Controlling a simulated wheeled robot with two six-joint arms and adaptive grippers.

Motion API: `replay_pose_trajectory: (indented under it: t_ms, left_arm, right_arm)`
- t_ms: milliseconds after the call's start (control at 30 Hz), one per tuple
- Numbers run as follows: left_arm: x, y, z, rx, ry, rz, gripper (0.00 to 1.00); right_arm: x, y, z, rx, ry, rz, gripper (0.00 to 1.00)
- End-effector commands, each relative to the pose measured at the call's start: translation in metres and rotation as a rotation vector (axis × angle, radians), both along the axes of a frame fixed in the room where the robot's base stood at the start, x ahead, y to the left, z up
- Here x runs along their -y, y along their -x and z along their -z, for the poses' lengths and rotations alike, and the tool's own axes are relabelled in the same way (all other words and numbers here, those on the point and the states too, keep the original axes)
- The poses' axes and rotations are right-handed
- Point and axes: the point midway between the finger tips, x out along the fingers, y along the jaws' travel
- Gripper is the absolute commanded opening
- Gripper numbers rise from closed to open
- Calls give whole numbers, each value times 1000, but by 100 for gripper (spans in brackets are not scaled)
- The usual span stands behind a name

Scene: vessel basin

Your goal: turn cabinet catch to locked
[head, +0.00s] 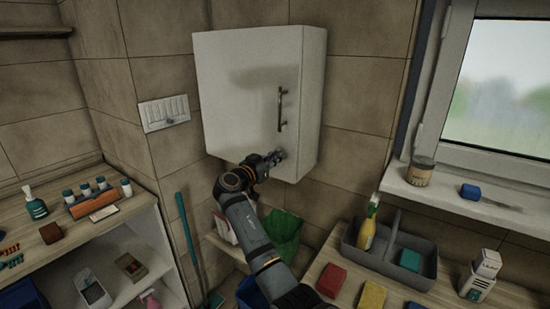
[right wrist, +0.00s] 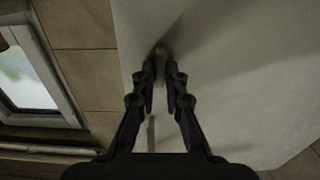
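A white wall cabinet (head: 245,100) hangs in the corner, with a vertical bar handle (head: 281,110) on its door. The small cabinet catch (head: 279,153) is low on the door, below the handle. My right gripper (head: 274,158) is at the catch and hides most of it. In the right wrist view the fingers of my right gripper (right wrist: 161,70) are close together, with the dark, blurred catch (right wrist: 160,52) at and between their tips. They look shut on it. Which way the catch is turned cannot be made out. My left gripper is not in view.
A window (head: 500,90) with a sill is at right. Below it, a counter holds a grey caddy (head: 385,262) with a yellow spray bottle (head: 368,227), and sponges. A shelf unit (head: 100,235) stands at left. A switch plate (head: 164,112) is left of the cabinet.

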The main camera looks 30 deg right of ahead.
Motion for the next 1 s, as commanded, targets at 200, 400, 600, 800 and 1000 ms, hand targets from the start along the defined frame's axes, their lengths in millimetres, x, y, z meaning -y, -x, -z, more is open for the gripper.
replay_pose_trajectory:
  t_ms: [200,400,600,800,1000]
  left_arm:
    - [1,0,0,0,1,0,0]
    - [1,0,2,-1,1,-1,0]
    - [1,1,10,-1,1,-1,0]
    - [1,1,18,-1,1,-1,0]
    - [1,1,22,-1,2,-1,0]
  right_arm:
    - [0,0,0,0,0,0,0]
    - [0,0,1,-22,9,0,0]
    - [-1,0,2,-106,44,0,0]
    - [-1,-1,2,-257,106,0,0]
    - [-1,-2,1,-433,179,0,0]
